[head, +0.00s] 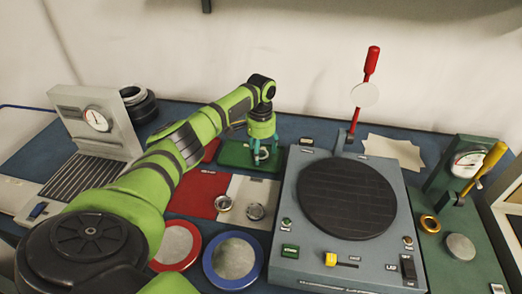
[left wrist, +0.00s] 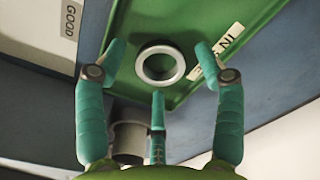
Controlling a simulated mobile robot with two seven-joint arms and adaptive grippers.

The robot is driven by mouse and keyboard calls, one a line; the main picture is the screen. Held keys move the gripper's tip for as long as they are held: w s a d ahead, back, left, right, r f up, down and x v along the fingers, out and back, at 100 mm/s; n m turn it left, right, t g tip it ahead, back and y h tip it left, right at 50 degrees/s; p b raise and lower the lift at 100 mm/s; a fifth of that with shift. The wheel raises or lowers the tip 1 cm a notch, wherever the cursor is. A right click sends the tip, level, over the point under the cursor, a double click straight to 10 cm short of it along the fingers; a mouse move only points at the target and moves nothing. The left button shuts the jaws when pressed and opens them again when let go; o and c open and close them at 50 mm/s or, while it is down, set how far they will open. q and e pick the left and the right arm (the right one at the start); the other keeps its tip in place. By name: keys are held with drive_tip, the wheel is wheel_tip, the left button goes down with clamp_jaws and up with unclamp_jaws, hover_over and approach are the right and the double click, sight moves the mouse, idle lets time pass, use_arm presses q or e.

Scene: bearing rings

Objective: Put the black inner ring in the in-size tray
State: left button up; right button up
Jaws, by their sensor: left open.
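My left gripper (head: 258,160) has its three teal fingers spread over the green tray (head: 232,157) in the head view. The left wrist view shows the same tray (left wrist: 198,18), with a partly covered label that seems to read "IN SIZE". One ring (left wrist: 180,69) lies flat inside the tray, between the spread fingertips of the gripper (left wrist: 158,65), with visible gaps to them. The ring looks light grey here, not clearly black. In the head view the fingers mostly hide it. My right gripper is not in view.
A red tray (head: 193,194) and a pale tray (head: 242,188) with small rings lie in front. A grey machine (head: 287,215) with a dark round plate stands close at the right. A dial gauge stand (head: 97,120) and black rings (head: 139,104) are at the back left.

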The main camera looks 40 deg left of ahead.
use_arm(q)
wheel_tip(320, 180, up, 12)
idle(0.4)
